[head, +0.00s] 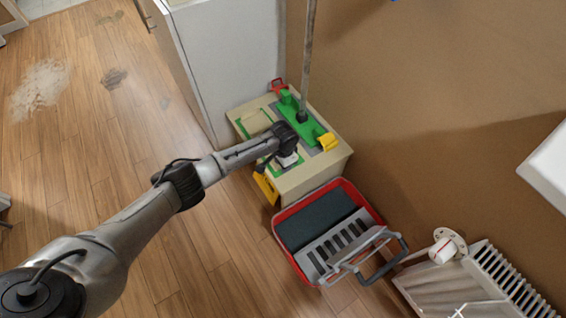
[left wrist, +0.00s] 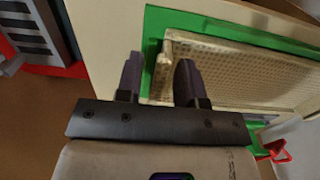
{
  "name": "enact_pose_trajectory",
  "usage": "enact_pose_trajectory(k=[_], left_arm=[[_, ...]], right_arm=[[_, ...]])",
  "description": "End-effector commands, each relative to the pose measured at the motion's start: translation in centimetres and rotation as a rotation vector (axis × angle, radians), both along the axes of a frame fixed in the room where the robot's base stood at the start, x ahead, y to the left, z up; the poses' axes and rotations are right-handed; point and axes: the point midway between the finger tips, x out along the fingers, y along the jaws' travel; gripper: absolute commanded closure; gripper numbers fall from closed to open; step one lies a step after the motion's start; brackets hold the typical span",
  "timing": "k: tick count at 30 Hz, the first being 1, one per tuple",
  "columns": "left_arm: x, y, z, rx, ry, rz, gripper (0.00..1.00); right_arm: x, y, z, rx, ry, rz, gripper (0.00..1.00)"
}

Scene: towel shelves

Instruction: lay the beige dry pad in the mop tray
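A beige perforated panel (left wrist: 235,72), which looks like the dry pad, lies inside a green border (left wrist: 155,22) in the left wrist view. It has a raised beige edge at its near left end. In the head view, a green-bordered beige area (head: 256,121) shows on top of a beige cabinet (head: 315,176). I cannot tell for sure which part is the mop tray. My left gripper (left wrist: 158,80) is open, its two dark fingers apart with the raised edge between or just beyond them. In the head view my left gripper (head: 287,160) is over the cabinet's front part.
A green mop head (head: 312,129) with an upright pole (head: 309,50) stands on the cabinet, beside a yellow clip (head: 327,141) and a red handle (head: 278,85). A red bucket (head: 283,252) with a grey wringer stands in front. A radiator (head: 470,285) is at right.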

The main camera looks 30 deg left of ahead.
Motion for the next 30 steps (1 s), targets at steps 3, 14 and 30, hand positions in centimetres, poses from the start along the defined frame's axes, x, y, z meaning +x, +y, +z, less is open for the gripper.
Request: enact_pose_trajectory(k=[3,14,30], left_arm=[[0.0,0.0,0.0,0.0,0.0,0.0,0.58],[0.0,0.0,1.7,0.0,-0.001,-0.001,0.58],[0.0,-0.1,11.6,0.0,-0.001,-0.001,0.58]], right_arm=[[0.0,-0.1,0.0,-0.004,0.0,0.003,0.57],[0.0,-0.2,1.1,-0.007,0.0,0.004,0.57],[0.0,0.1,6.2,0.003,-0.001,-0.002,0.57]])
